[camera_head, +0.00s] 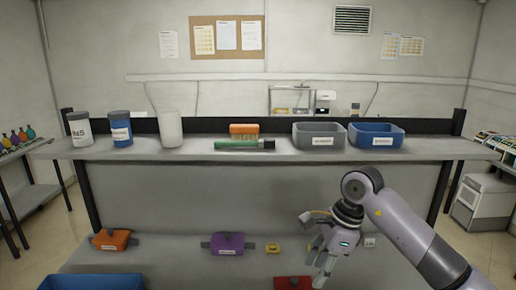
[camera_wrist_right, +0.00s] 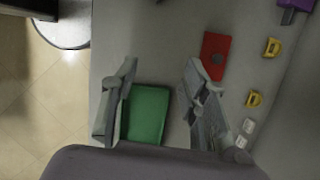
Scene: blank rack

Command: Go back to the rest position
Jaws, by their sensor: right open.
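My right gripper (camera_head: 318,262) hangs over the lower shelf, with its arm coming in from the right. It is open, and it also shows in the right wrist view (camera_wrist_right: 160,92). Nothing is held between its fingers. In the right wrist view a green block (camera_wrist_right: 147,114) lies below, partly behind the left finger. A red block (camera_wrist_right: 216,56) lies beyond the right finger; it also shows in the head view (camera_head: 292,283) left of the gripper. My left gripper is in neither view.
The upper shelf (camera_head: 100,152) carries jars, a white cup (camera_head: 171,129), an orange brush (camera_head: 244,129), a green tube (camera_head: 240,145), a grey bin (camera_head: 319,140) and a blue bin (camera_head: 375,140). The lower shelf has an orange block (camera_head: 110,240), a purple block (camera_head: 228,243) and a blue crate (camera_head: 92,282).

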